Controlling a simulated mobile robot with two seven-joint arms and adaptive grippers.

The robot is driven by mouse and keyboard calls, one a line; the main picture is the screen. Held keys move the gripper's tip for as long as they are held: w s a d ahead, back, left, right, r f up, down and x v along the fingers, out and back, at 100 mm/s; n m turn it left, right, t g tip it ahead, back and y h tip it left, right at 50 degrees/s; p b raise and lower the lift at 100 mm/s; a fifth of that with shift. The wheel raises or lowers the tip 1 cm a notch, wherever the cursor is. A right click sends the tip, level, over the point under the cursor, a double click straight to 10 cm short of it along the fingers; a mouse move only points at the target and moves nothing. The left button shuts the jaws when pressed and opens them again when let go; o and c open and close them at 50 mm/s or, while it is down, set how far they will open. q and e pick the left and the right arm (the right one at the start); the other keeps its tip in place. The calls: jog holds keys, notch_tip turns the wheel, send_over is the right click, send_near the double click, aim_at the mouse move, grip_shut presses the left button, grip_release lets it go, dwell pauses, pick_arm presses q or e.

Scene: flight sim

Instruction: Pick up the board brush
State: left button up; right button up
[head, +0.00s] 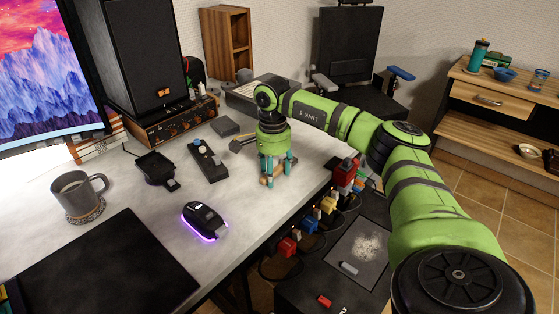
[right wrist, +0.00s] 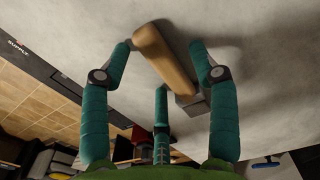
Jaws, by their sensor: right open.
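A tan wooden piece, which looks like the board brush (head: 267,182), lies on the desk near its right edge. In the right wrist view the brush (right wrist: 163,56) is a rounded wooden bar lying at a slant. My right gripper (head: 275,178) points down over it with teal fingers spread. In the right wrist view the gripper (right wrist: 160,65) is open, with fingers on both sides of the bar and one below; contact is not clear. The fingers hide part of the brush in the head view. My left gripper is not in view.
A dark remote-like device (head: 208,160), a black dock (head: 156,169) and a glowing mouse (head: 204,220) lie to the left. A mug (head: 75,193) stands farther left. A lever console (head: 310,226) sits beyond the desk's right edge. Bare desk lies between mouse and gripper.

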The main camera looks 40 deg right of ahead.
jog(key=shift+c, duration=0.4)
jog(key=c, duration=1)
jog(key=shift+r, duration=0.15)
